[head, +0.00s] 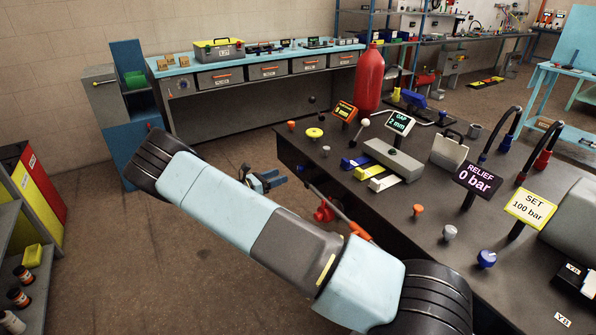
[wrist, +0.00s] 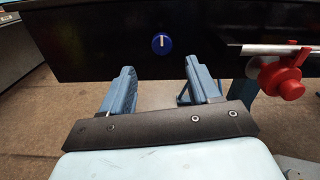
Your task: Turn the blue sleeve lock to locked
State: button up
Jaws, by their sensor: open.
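In the wrist view, a round blue knob (wrist: 162,43) with an upright white mark sits on the dark front face of the bench. I cannot tell whether this is the sleeve lock. My gripper (wrist: 160,78) is open and empty, with the knob beyond and between its fingertips, apart from them.
A red valve (wrist: 280,78) and a metal rod (wrist: 270,48) stand out from the bench front, right of my gripper. The dark bench (head: 330,163) carries several knobs, signs and a red-sleeved hose (head: 542,158). The floor (head: 150,240) at left is clear.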

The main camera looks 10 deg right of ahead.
aim_at(297, 170)
jog(key=x, duration=0.8)
jog(key=shift+w+d+f, duration=0.1)
jog(key=shift+d, duration=0.25)
jog(key=shift+c, duration=0.4)
